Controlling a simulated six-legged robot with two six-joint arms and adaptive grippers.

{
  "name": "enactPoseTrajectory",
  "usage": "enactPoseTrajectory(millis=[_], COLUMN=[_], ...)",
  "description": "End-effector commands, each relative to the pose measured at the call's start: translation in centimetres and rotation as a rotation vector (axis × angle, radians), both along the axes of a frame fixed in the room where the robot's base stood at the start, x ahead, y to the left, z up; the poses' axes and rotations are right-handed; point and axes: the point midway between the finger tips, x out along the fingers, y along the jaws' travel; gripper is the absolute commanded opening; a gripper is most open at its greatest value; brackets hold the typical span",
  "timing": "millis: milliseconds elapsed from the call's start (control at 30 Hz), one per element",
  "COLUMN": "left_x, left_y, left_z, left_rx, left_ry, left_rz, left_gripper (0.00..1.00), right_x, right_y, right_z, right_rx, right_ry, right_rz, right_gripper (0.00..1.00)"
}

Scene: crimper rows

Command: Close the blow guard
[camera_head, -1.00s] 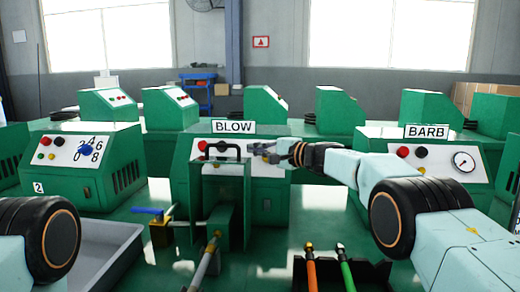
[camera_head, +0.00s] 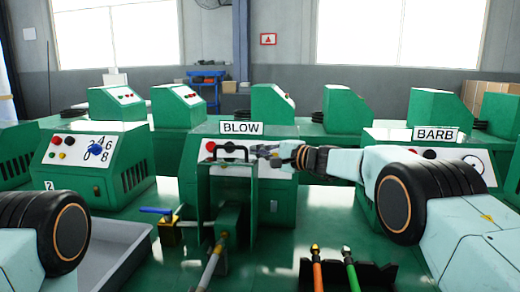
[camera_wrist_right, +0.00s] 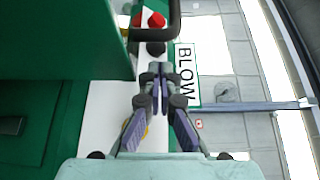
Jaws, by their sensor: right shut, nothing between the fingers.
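The blow guard (camera_head: 245,205) is a set of upright green panels in front of the green machine with the BLOW sign (camera_head: 242,128). A black bar handle (camera_head: 228,146) stands at its top. My right gripper (camera_head: 262,152) is shut and empty, just right of the handle, pointing left. In the right wrist view its fingertips (camera_wrist_right: 155,70) are together, close to the black handle (camera_wrist_right: 174,22), with a green panel (camera_wrist_right: 65,40) at left. Contact with the guard cannot be told. My left gripper is out of view; only part of the left arm shows.
The BARB machine (camera_head: 412,152) stands to the right and a dial machine (camera_head: 98,160) to the left. A blue-handled tool (camera_head: 158,211) lies left of the guard. A black tray (camera_head: 385,275) with orange and green-handled tools and a grey tray (camera_head: 110,255) are in front.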

Motion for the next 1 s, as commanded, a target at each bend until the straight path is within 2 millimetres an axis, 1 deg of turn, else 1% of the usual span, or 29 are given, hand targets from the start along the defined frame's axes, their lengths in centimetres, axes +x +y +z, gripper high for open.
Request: enactPoseTrajectory(millis=[133,500,1000], left_x=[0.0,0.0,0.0], left_y=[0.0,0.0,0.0], left_z=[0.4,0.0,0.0], left_rx=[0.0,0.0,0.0], left_ry=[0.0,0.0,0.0], left_rz=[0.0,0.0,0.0], left_gripper=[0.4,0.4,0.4], right_x=[-0.6,-2.1,-2.3], right_y=[0.1,0.9,0.9], right_z=[0.2,0.3,0.3], right_rx=[-0.001,0.0,-0.001], right_ry=[0.002,0.0,-0.001], right_rz=[-0.004,-0.002,-0.003], right_gripper=[0.0,0.0,0.0])
